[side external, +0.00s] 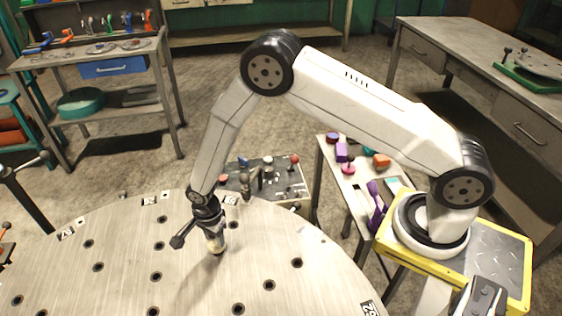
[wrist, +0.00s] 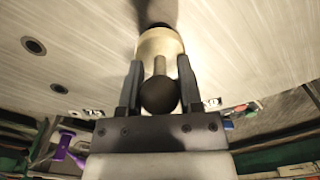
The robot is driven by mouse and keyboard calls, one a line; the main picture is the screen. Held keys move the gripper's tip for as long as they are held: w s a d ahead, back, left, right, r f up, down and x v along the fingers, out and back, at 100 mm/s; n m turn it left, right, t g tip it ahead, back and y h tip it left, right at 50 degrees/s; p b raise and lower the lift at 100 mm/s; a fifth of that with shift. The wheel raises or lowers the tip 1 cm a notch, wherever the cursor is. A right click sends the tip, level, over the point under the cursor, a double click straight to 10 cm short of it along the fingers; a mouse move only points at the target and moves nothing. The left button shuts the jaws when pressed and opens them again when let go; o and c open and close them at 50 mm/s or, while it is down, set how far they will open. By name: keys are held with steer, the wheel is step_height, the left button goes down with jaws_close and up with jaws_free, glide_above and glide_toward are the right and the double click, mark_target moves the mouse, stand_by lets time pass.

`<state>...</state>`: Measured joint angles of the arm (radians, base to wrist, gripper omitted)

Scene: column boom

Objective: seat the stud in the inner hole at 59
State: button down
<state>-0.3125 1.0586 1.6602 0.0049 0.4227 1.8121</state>
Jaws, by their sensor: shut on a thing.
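The stud (side external: 216,247) is a pale cream cylinder. In the wrist view the stud (wrist: 160,42) shows a thin stem and a dark ball knob on the near side. My gripper (side external: 212,228) is shut on it, with one dark finger on each side in the wrist view (wrist: 159,80). The stud's lower end is at or just above the round metal plate (side external: 120,290); I cannot tell if it touches. A dark patch (wrist: 155,25) shows at its far end, perhaps a hole or shadow. Small number labels (side external: 149,201) sit near the rim; I cannot make out 59.
Open holes (side external: 160,246) are spread over the plate. A low table with knobbed fixtures (side external: 268,180) stands behind the rim. A narrow bench with purple and orange parts (side external: 348,165) is to the right. A shelf cart (side external: 95,65) stands back left. The plate's surface around the stud is clear.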

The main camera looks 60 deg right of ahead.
steer(key=shift+f, duration=1.4)
steer(key=c, duration=0.5)
jaws_free()
steer(key=shift+c, duration=0.2)
steer(key=shift+r, duration=0.15)
steer(key=shift+r, duration=3.6)
steer(key=o, duration=0.5)
steer(key=shift+o, duration=0.2)
